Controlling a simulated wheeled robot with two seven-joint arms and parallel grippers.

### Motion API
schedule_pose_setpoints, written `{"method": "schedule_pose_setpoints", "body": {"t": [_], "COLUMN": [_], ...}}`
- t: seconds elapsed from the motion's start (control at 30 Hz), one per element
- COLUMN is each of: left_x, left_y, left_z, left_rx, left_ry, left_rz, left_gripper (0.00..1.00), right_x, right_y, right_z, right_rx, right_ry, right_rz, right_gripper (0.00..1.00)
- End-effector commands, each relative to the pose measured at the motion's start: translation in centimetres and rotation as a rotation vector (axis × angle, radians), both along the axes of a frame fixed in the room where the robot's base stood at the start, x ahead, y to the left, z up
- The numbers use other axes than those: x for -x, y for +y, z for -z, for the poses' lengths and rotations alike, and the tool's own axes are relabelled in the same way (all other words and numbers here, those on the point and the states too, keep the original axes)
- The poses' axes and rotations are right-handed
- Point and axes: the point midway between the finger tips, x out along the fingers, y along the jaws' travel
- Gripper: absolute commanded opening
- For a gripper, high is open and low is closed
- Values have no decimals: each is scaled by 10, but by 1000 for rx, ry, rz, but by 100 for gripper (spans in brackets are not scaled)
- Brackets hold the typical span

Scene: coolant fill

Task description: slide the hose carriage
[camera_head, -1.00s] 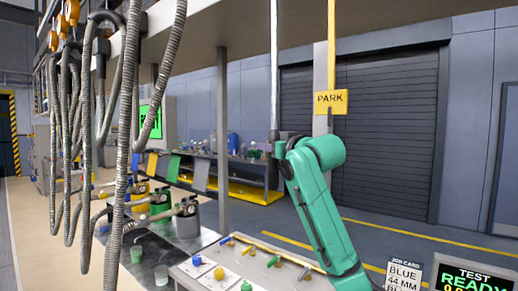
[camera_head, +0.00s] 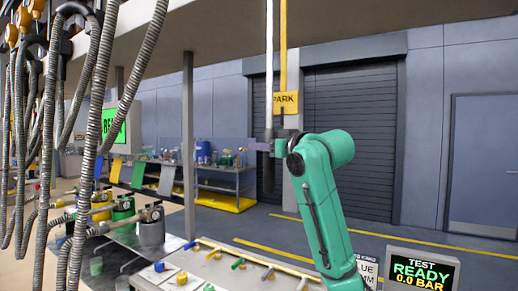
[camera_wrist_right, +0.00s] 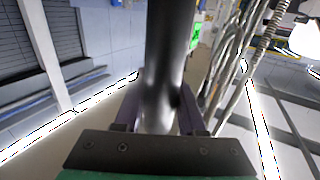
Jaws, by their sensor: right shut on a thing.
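A dark, rounded handle (camera_head: 268,178) hangs at the lower end of a long pale vertical rod (camera_head: 269,65). My right gripper (camera_head: 262,147), with purple fingers on a green arm, is shut around the handle's upper part. In the right wrist view the dark handle (camera_wrist_right: 168,60) stands upright between the fingers of the right gripper (camera_wrist_right: 160,115). Several grey ribbed hoses (camera_head: 88,120) hang at the left from orange-topped fittings. The rod's upper end is out of the picture, so I cannot see what carries it. My left gripper is not in view.
A yellow PARK sign (camera_head: 288,103) on a yellow post is partly behind the rod. A bench (camera_head: 215,266) with coloured fittings lies below. A grey post (camera_head: 188,150) stands between the hoses and the rod. A test display (camera_head: 421,272) reads READY, 0.0 BAR.

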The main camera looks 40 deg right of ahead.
Motion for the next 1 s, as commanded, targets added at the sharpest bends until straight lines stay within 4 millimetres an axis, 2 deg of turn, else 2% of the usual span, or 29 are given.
{"method": "schedule_pose_setpoints", "body": {"t": [0.03, 0.07, 0.1, 0.53, 0.63, 0.77, 1.0], "left_x": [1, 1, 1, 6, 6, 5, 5], "left_y": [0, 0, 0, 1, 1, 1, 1], "left_z": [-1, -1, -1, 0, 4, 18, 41], "left_rx": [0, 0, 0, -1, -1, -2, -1], "left_ry": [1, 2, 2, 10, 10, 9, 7], "left_rz": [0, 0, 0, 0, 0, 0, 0], "left_gripper": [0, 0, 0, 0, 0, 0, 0], "right_x": [6, 6, 6, 2, 7, 30, 102], "right_y": [-4, -4, -4, -2, -1, 3, 16], "right_z": [-10, -10, -9, -3, -2, 1, -1], "right_rx": [3, 3, 3, 0, 0, 2, 2], "right_ry": [-27, -26, -25, -11, -13, -15, -18], "right_rz": [13, 12, 11, 5, 5, 6, 8], "right_gripper": [51, 62, 70, 70, 70, 70, 70]}}
